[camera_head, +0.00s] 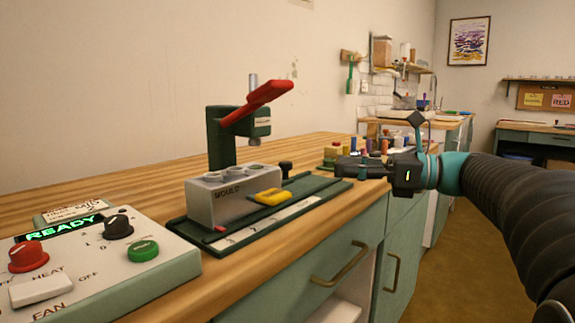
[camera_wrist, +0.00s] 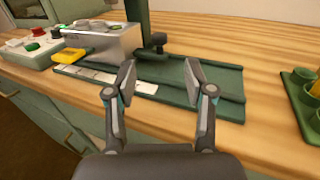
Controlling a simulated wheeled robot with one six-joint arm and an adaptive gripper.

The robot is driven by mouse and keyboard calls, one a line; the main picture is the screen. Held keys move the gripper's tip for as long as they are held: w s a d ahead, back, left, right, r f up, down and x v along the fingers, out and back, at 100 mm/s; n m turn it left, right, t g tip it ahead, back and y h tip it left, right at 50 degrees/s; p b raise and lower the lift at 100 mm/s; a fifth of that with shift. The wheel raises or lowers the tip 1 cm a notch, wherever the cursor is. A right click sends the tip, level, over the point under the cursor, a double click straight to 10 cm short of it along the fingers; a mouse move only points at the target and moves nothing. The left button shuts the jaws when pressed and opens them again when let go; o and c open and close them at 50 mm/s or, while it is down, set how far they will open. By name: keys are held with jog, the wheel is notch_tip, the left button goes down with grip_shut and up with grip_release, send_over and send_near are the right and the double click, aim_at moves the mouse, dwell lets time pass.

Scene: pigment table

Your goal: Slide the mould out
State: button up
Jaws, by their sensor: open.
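The grey mould block (camera_head: 235,203), lettered MOULD with round wells on top, sits on a dark green slide base (camera_head: 318,186). A yellow handle (camera_head: 271,197) sticks out from its front side. Behind it stands a green press with a raised red lever (camera_head: 258,102). My gripper (camera_head: 342,168) is open and empty, to the right of the mould, over the right end of the base. In the wrist view the mould (camera_wrist: 108,42) and yellow handle (camera_wrist: 68,55) are at upper left, left of my open gripper (camera_wrist: 160,82). The fingers are clear of both.
A black knob (camera_head: 286,168) stands on the base beside the mould. A control box (camera_head: 110,275) showing READY is at the left. A green tray with cups (camera_wrist: 305,90) is at the right. Bare wooden tabletop (camera_head: 130,175) lies behind; drawers are below the front edge.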

aim_at(286, 162)
jog(key=b+x, duration=0.1)
jog(key=x, duration=1.1)
jog(key=shift+a, duration=0.15)
grip_shut()
